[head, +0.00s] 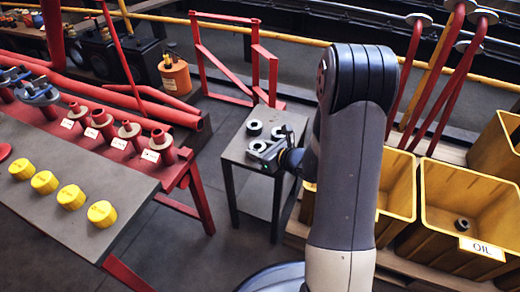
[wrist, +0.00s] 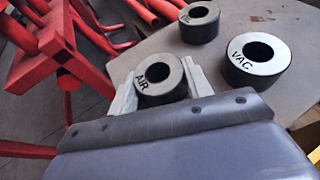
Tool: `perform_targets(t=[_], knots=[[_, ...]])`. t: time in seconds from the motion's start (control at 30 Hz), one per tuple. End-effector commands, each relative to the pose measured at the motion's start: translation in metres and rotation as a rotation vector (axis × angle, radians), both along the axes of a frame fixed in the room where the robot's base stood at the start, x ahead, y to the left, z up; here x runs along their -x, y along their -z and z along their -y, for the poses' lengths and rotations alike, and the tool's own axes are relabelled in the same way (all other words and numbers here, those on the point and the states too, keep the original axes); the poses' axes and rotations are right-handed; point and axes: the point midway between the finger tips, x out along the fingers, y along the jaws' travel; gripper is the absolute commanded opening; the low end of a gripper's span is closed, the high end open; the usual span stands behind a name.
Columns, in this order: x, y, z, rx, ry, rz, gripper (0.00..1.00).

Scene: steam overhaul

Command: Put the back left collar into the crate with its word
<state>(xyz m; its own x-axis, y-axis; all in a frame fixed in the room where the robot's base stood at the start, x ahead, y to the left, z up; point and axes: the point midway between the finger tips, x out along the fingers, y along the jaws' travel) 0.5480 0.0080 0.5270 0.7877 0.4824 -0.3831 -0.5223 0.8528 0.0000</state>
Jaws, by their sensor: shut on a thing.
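My gripper (wrist: 160,85) is shut on a dark collar with a pale top marked AIR (wrist: 160,75), one finger on each side of it. In the head view my gripper (head: 263,151) is at the front left of the small grey table, around this collar (head: 258,146). A collar marked VAC (wrist: 257,60) stands to its right in the wrist view. Another collar (wrist: 199,22) stands farther off there; its word is hard to read. The head view shows a collar at the table's back left (head: 254,127). A yellow crate labelled OIL (head: 482,249) stands at the right.
A dark collar (head: 462,224) lies in the OIL crate. Other yellow crates stand beside it (head: 397,180) and behind (head: 500,150); their words are not visible. A bench with yellow caps (head: 72,197) and red fittings is at the left. A red frame (head: 235,70) stands behind the table.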

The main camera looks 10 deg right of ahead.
Motion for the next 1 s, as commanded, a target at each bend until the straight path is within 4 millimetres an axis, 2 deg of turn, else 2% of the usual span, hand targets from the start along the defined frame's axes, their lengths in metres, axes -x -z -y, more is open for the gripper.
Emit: perform_targets(t=[0.03, 0.3, 0.67, 1.0], knots=[[0.000, 0.002, 0.000, 0.000, 0.000, 0.000, 0.48], [0.000, 0.001, 0.000, 0.001, 0.000, -0.001, 0.69], [0.001, -0.005, 0.000, 0.001, 0.000, -0.001, 0.69], [0.056, -0.033, 0.036, 0.000, 0.006, -0.001, 0.69]])
